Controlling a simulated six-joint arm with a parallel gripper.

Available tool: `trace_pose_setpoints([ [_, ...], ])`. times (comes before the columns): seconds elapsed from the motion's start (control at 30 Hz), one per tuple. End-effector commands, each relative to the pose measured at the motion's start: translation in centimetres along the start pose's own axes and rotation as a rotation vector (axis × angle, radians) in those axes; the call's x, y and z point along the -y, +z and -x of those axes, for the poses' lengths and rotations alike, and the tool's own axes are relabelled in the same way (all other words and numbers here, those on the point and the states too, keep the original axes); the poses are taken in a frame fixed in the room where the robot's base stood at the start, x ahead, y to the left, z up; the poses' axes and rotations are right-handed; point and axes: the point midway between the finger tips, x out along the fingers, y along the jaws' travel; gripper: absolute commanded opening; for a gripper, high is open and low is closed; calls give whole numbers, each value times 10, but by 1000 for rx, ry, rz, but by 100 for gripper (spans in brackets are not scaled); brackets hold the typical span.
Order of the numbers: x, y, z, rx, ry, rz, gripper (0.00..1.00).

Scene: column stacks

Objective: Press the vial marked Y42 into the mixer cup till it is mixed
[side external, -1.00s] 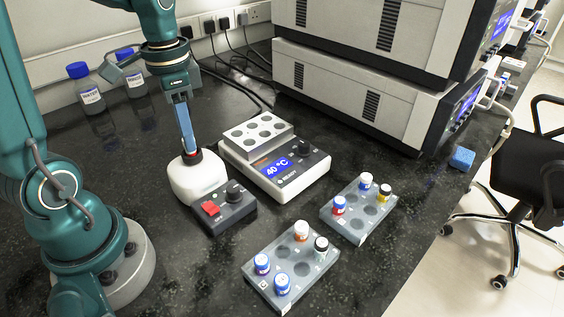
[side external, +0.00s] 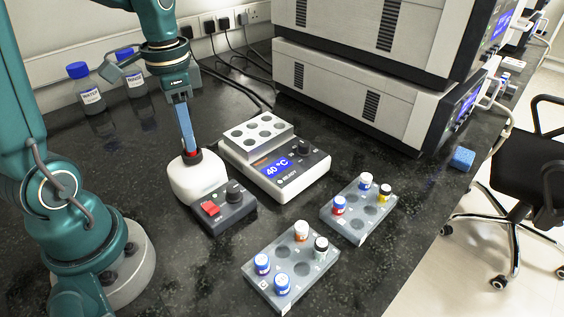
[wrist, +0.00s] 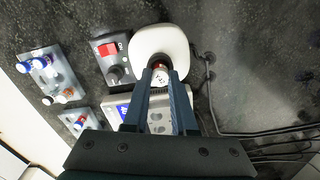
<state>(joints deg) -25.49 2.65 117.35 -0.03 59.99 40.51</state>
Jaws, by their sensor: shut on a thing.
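The vial (wrist: 160,75) also shows between the fingertips in the wrist view, with a white top bearing a mark too small to read. Its lower end is at the dark mixer cup (side external: 193,157) on top of the mixer; the fingers hide how deep it sits. The mixer has a grey control box (side external: 222,208) with a red switch and a black knob.
A heater block (side external: 278,165) reading 40 °C stands right of the mixer. Two grey racks (side external: 290,268) (side external: 352,222) hold several capped vials at the front. Two bottles (side external: 88,90) (side external: 133,80) stand at the back left. Large stacked instruments (side external: 365,85) fill the back right.

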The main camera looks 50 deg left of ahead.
Motion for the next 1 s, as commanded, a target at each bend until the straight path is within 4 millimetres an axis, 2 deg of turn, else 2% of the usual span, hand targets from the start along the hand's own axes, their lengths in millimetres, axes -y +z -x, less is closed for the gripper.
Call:
trace_pose_setpoints([
  [0.27,0,0,6,-1,-1,0,0],
  [1.0,0,0,59,-2,-1,0,0],
])
